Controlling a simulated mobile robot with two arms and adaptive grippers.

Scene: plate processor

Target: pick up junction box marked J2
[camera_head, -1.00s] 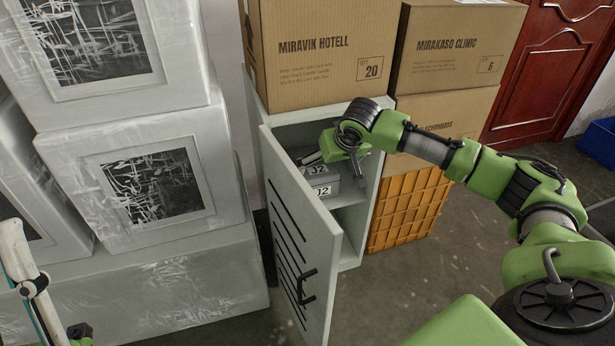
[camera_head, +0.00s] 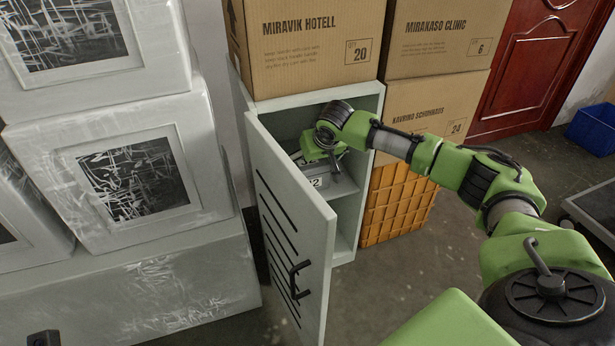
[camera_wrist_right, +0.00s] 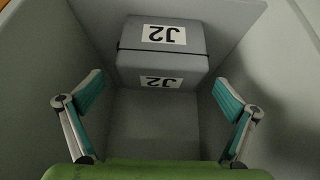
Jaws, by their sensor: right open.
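The grey junction box marked J2 (camera_head: 312,186) sits inside the open cabinet, largely hidden by my right gripper in the head view. In the right wrist view, the box (camera_wrist_right: 162,55) shows J2 labels on its two visible faces and a dark seam between them. My right gripper (camera_head: 320,165) is inside the cabinet opening, over the box in the head view. In the wrist view its open fingers (camera_wrist_right: 160,115) are spread wide with nothing between them; the box lies ahead of them, apart from both. My left gripper is not in view.
The cabinet door (camera_head: 290,235) stands open to the left. Cabinet walls (camera_wrist_right: 35,85) flank the fingers closely. Cardboard boxes (camera_head: 310,75) stand on the cabinet and to its right, above an orange crate (camera_head: 400,205). White wrapped boxes (camera_head: 130,250) fill the left. Floor is clear in front.

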